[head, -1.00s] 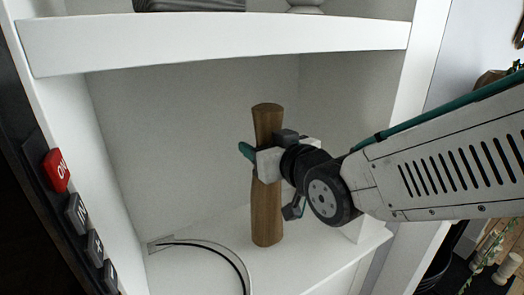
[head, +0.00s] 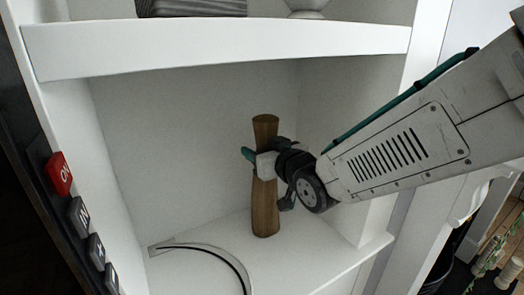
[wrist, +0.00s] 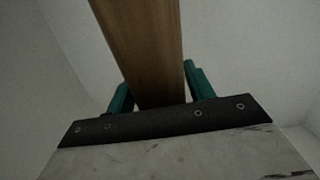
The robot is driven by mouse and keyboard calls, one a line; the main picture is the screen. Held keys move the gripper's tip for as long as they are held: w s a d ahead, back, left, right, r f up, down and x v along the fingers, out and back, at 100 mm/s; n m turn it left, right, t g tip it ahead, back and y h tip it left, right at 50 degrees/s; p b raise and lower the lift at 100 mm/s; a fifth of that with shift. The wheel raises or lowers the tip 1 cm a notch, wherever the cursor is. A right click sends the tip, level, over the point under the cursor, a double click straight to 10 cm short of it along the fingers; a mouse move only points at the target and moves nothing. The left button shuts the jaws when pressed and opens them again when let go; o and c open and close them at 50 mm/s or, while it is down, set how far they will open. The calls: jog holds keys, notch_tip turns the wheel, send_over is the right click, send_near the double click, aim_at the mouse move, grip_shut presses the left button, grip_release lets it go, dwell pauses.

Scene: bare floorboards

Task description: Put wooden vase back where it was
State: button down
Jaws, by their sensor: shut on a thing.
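The wooden vase (head: 265,212) is a tall brown piece, narrow at the waist, standing close to upright inside a white shelf compartment. My gripper (head: 258,162) is shut around its middle, coming in from the right. In the wrist view the vase (wrist: 145,45) rises between the two teal fingers of my gripper (wrist: 155,90). The vase's base is at or just above the shelf board (head: 310,255); I cannot tell whether it touches. The part of the vase behind the gripper is hidden.
An upper shelf board (head: 220,48) runs above the vase, with a grey ribbed object (head: 190,8) on it. A clear curved item with a dark line (head: 215,252) lies at the front left. A panel with a red ON button (head: 60,174) borders the left.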

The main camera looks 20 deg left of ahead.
jog(key=shift+f, duration=0.1)
jog(key=c, duration=0.6)
grip_release()
jog(key=shift+f, duration=0.1)
jog(key=shift+o, duration=0.2)
jog(key=v, duration=1.2)
